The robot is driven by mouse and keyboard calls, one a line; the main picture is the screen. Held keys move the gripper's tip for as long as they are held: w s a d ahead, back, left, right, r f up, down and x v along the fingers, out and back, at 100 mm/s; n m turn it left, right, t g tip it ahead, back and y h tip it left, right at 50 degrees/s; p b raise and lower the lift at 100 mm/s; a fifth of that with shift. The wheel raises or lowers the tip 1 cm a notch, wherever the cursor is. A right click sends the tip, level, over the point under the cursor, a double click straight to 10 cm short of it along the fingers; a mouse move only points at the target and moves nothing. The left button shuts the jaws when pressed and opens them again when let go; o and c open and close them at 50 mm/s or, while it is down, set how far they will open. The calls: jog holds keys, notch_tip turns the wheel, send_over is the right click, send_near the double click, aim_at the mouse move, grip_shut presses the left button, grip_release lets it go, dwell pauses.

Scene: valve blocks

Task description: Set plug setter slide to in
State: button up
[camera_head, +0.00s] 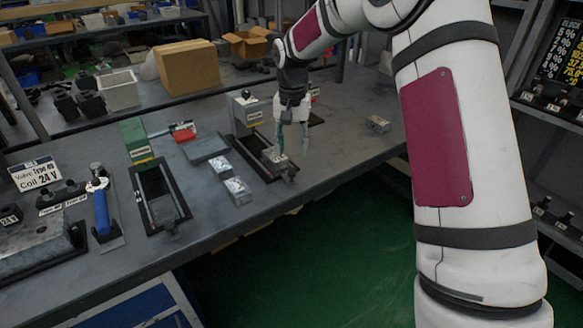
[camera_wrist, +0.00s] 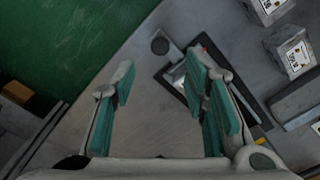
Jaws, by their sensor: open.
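A black-framed slide fixture (camera_head: 240,147) lies on the bench at the middle, below a grey upright block with a black ball knob and a yellow label too small to read. I take it to be the plug setter. A metal block (camera_head: 274,157) sits near the front end of its track. In the wrist view the fixture's black frame (camera_wrist: 211,47) is partly hidden behind my right finger, and a dark round knob (camera_wrist: 160,44) shows at its front end. My gripper (camera_head: 293,140) is open and empty, pointing down beside the fixture; it also shows in the wrist view (camera_wrist: 158,82).
A second black-framed fixture (camera_head: 145,193) with a green block stands to the left. Two small metal blocks (camera_head: 236,190) and a grey plate (camera_head: 205,146) lie between the fixtures. Another small block (camera_head: 377,124) is at right. The bench's front edge is close.

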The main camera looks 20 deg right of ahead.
aim_at(292, 171)
notch_tip(292, 171, down, 8)
jog(key=shift+r, duration=0.1)
dwell(0.4)
grip_shut()
